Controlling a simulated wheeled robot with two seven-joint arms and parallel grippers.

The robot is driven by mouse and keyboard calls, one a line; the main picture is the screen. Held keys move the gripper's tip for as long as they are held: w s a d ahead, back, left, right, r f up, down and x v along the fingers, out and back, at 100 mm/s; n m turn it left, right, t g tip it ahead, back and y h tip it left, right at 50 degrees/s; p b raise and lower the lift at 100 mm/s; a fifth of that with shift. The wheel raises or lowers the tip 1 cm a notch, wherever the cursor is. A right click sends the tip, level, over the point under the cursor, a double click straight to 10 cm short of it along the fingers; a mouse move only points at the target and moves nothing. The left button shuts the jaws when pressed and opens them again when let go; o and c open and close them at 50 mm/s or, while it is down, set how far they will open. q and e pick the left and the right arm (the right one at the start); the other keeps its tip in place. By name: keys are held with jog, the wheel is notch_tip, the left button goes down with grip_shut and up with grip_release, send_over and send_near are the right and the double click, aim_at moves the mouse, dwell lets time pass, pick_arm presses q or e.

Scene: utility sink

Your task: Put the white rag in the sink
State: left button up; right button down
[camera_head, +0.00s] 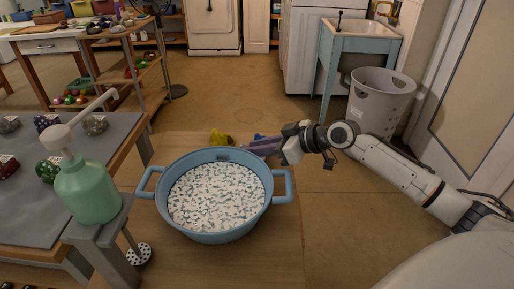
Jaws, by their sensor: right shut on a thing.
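The sink (372,44) is a utility sink with a blue-grey apron and legs, standing at the back right. My right gripper (274,147) reaches in from the right, just beyond the right rear rim of a blue tub. It is shut on a lavender-purple thing (260,147), whose shape is partly hidden by the tub and the gripper. A small white patch shows at the gripper, and I cannot tell whether it is cloth or part of the gripper. I cannot make out a white rag for certain. My left gripper is not in view.
The blue two-handled tub (190,232) with white speckled contents stands on a wooden table (275,255). A green pump bottle (88,190) stands at left. A grey basket (378,100) stands before the sink. The floor between is open.

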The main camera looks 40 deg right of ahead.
jog(key=c, duration=2)
grip_release()
jog(key=shift+f, duration=0.2)
jog(key=shift+c, duration=0.2)
jog(key=o, duration=0.4)
jog(key=shift+r, duration=0.15)
